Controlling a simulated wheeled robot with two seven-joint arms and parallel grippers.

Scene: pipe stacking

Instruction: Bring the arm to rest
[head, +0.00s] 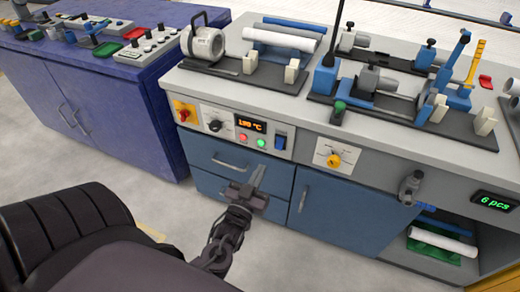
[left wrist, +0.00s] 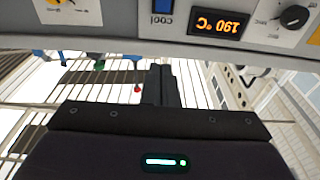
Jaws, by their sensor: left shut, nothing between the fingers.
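My left gripper (head: 257,176) hangs in front of the drawers of the grey-topped workbench in the head view, apart from them. Its fingers are together with nothing between them. In the left wrist view the closed fingers (left wrist: 160,86) point toward the bench front, below the orange 190 °C display (left wrist: 217,24). The same display (head: 249,125) shows on the bench's control panel in the head view. My right gripper is in neither view.
A blue cabinet (head: 110,110) stands at left. White and blue pipes (head: 442,240) lie on a low shelf at right. Grey floor (head: 60,175) is open in front.

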